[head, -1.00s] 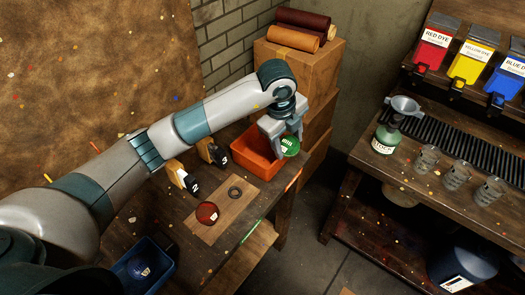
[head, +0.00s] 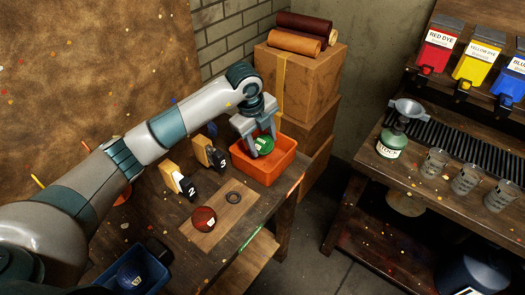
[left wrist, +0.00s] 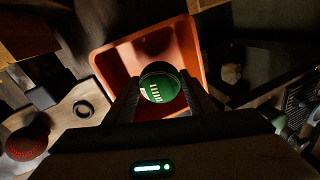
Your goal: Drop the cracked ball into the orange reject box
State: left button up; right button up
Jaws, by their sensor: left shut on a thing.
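A green ball (head: 264,144) with pale marks is held between the fingers of my left gripper (head: 258,148). The ball is over the opening of the orange reject box (head: 262,178); how high it is above the floor of the box I cannot tell. In the left wrist view the green ball (left wrist: 160,84) sits between both fingertips, with the orange box (left wrist: 108,72) behind it. A red ball (head: 204,219) with a pale patch rests on a wooden board. A blue ball (head: 131,275) lies in a blue bin. I cannot make out a crack on any ball for certain. My right gripper is out of view.
A dark ring (head: 233,198) lies on the board (head: 222,222). Two wooden blocks with black fronts, one marked 2 (head: 178,181), stand left of the box. Cardboard boxes (head: 300,80) with leather rolls stand behind. A bench at right holds a green bottle (head: 391,142) and glasses.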

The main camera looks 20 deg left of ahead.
aim_at(262, 150)
pick_arm(q)
jog(key=shift+s+a+b+x, duration=0.1)
jog(key=shift+s+b+x, duration=0.1)
jog(key=shift+b+x, duration=0.55)
jog(key=shift+s+a+b+x, duration=0.15)
jog(key=shift+b+x, duration=0.2)
jog(key=shift+x, duration=0.85)
jog(key=shift+f, duration=0.2)
jog(key=o, duration=0.8)
jog(key=shift+o, duration=0.2)
jog(key=shift+r, duration=0.1)
jog(key=shift+s+r+p, duration=0.1)
jog(key=shift+r+p, duration=0.35)
jog(key=shift+r, duration=0.15)
jog(key=p+v, duration=0.6)
jog(key=v, duration=0.4)
jog(key=shift+s+a+r+p, duration=0.1)
jog(key=shift+s+r+p, duration=0.05)
jog(key=shift+r+p, duration=0.25)
